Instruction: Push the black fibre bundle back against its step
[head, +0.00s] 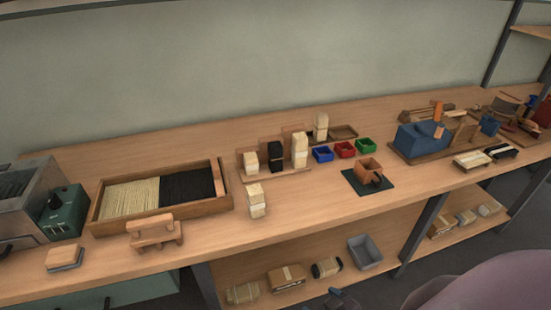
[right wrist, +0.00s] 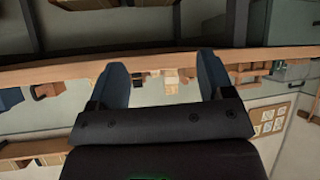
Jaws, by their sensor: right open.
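The black fibre bundle (head: 275,159) stands upright on a low wooden stepped rack (head: 283,179) in the head view, between a pale bundle (head: 251,161) and a taller pale bundle (head: 299,151). The contact between the black bundle and its step is too small to make out. In the right wrist view, my right gripper (right wrist: 163,72) is open with nothing between its fingers. Pale blocks on the bench show beyond them, apart from the fingers. A dark bluish tip at the bottom of the head view seems mine. My left gripper is not in view.
Another pale bundle (head: 256,201) stands in front of the rack. A wooden tray (head: 103,212) of pale and black fibres lies left.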

